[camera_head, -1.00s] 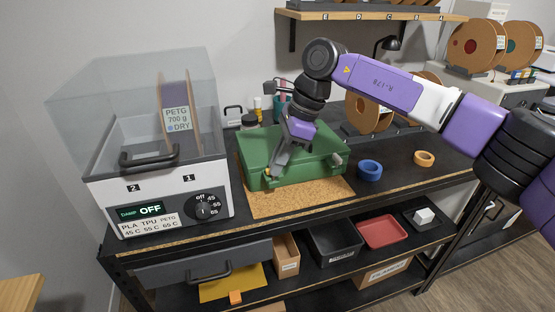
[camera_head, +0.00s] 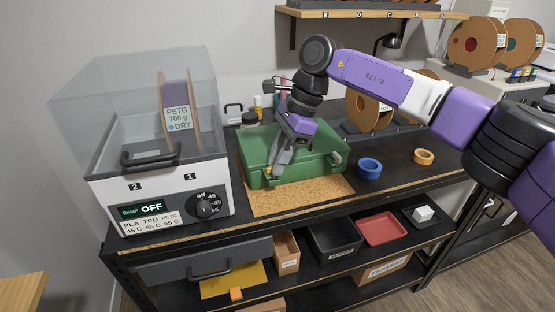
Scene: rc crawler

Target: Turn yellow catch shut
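A green case (camera_head: 318,164) stands closed on a cork mat (camera_head: 303,197) on the black bench. A small yellow catch (camera_head: 268,171) shows at the left of the case's front face. My gripper (camera_head: 271,172) points down in front of the case, with its tips at the yellow catch. The tips hide part of the catch, and I cannot tell whether they touch it or whether the fingers are apart. A grey catch (camera_head: 336,161) shows at the right of the case's front.
A filament dryer (camera_head: 165,190) with a clear lid stands close on the left. Blue tape (camera_head: 369,168) and orange tape (camera_head: 424,157) lie on the right. A spool (camera_head: 368,112) stands behind my arm. A shelf (camera_head: 370,14) hangs above.

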